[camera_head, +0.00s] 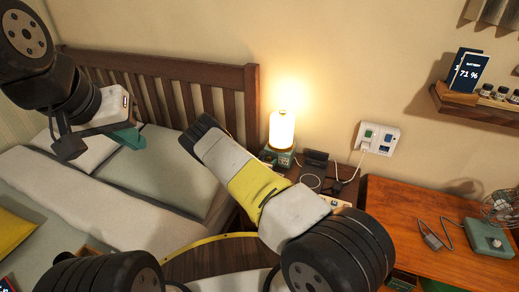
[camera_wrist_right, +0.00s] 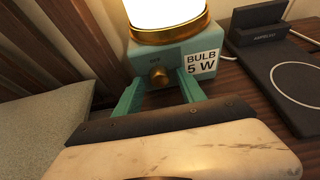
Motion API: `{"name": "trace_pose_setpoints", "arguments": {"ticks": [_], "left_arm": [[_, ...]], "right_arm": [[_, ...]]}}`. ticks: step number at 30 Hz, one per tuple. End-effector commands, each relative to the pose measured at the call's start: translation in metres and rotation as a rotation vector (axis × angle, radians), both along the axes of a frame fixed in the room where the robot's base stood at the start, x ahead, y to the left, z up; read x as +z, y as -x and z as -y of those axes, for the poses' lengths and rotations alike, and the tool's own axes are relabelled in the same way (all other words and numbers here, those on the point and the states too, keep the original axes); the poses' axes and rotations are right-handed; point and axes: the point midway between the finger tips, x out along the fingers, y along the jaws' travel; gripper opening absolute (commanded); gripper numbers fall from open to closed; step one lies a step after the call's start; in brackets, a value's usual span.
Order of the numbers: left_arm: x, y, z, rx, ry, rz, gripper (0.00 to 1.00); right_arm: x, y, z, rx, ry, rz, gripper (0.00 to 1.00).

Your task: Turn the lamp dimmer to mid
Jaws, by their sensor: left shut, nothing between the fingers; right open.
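The lamp (camera_head: 282,130) is lit, with a glowing white shade, a brass ring and a teal base (camera_wrist_right: 205,45). In the right wrist view, a round brass dimmer knob (camera_wrist_right: 159,76) sits on the base's front face, beside a label reading "BULB 5 W". My right gripper (camera_wrist_right: 161,88) is open, its two teal fingers to the left and right of the knob. No contact shows, and I cannot tell whether the tips reach past the knob. My left gripper (camera_head: 128,139) is shut and empty above the bed, far from the lamp.
A black charging stand (camera_wrist_right: 265,40) with a pad stands right of the lamp on the wooden nightstand. The bed's slatted headboard (camera_head: 160,70) is close on the left. A wall outlet (camera_head: 378,138) with cables is behind; an orange desk (camera_head: 410,205) with a small fan is right.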

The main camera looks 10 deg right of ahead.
Motion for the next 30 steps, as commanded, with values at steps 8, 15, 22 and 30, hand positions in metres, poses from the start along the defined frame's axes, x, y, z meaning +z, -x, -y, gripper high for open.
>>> {"name": "trace_pose_setpoints", "arguments": {"ticks": [8,15,22,30], "left_arm": [[0.0001,0.0001,0.0,0.0,0.0,0.0,0.0],[0.0001,0.0001,0.0,0.0,0.0,0.0,0.0],[0.0001,0.0001,0.0,0.0,0.0,0.0,0.0],[0.0,0.0,0.0,0.0,0.0,0.0,0.0]], "right_arm": [[0.0004,0.0,-0.0001,0.0,0.0,0.001,0.24],[0.0005,0.0001,-0.0001,-0.001,-0.001,0.002,0.0],[0.0009,0.0009,0.0031,-0.006,-0.094,0.064,0.0],[0.0007,0.0005,0.001,0.0,-0.12,0.083,0.0]]}}
